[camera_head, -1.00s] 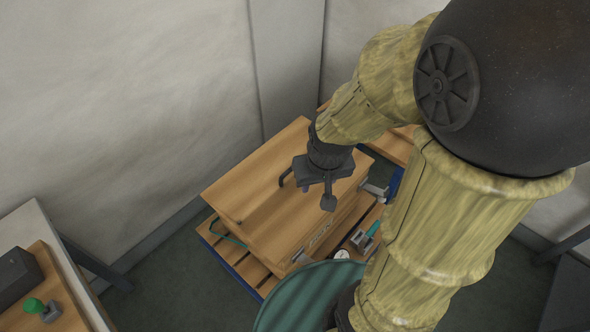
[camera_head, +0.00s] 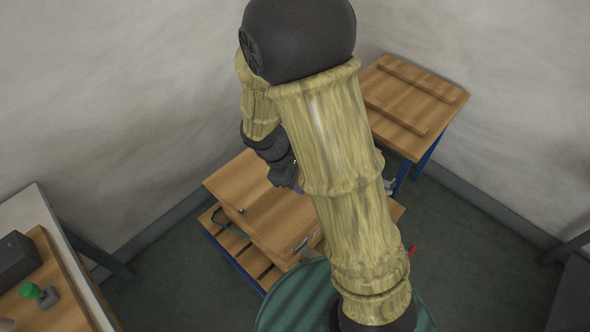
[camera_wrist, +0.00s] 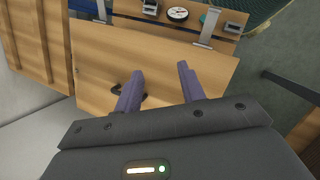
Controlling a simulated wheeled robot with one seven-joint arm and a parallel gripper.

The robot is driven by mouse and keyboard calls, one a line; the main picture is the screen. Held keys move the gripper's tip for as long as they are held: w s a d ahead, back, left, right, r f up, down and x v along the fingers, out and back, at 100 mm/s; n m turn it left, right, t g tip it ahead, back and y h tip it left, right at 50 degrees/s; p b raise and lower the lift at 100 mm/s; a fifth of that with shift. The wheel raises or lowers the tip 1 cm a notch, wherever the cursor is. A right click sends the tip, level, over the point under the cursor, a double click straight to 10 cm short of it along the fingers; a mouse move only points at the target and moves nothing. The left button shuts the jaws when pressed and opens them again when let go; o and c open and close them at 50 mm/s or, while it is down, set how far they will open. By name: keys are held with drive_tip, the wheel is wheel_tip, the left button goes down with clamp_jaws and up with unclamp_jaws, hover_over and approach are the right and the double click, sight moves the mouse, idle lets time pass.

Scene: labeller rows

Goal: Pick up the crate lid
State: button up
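A wooden box (camera_head: 240,192) with a flat top stands on a slatted pallet in the head view. In the wrist view its top panel (camera_wrist: 205,70) carries a dark handle (camera_wrist: 146,98) and has metal latches at the far edge. A separate board with two battens (camera_head: 420,82) lies on a blue-legged stand at the back right. I cannot tell for certain which of the two is the crate lid. My gripper (camera_wrist: 160,68) is open and empty over the box top, its left finger overlapping the handle in view. The head view shows my gripper (camera_head: 287,174) partly hidden behind my arm.
A round dial (camera_wrist: 177,13) and small metal parts lie beyond the latches. A green round surface (camera_head: 290,300) is near the bottom. A side table at left holds a dark block (camera_head: 18,262) and a green-knobbed item (camera_head: 38,294). Walls close in behind the box.

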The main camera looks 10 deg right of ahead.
drive_tip(key=w+a+f+n+t+h+b, duration=0.2)
drive_tip(key=w+a+f+n+t+h, duration=0.3)
drive_tip(key=n, duration=0.8)
drive_tip(key=w+a+f+t, duration=0.1)
drive_tip(key=w+a+f, duration=0.2)
drive_tip(key=w+a, duration=0.1)
drive_tip(key=shift+w+a+f+t+b, duration=0.3)
drive_tip(key=shift+w+t+b, duration=0.1)
drive_tip(key=shift+w, duration=0.2)
drive_tip(key=p+x, duration=0.1)
drive_tip(key=x, duration=1.1)
drive_tip(key=shift+d+r, duration=0.1)
drive_tip(key=shift+r, duration=0.05)
drive_tip(key=x, duration=0.2)
drive_tip(key=p+x, duration=0.1)
drive_tip(key=x, duration=0.2)
drive_tip(key=shift+d+r, duration=0.15)
drive_tip(key=shift+r, duration=0.2)
drive_tip(key=shift+w+d+f, duration=0.1)
drive_tip(key=shift+w+d, duration=0.05)
drive_tip(key=shift+w, duration=0.1)
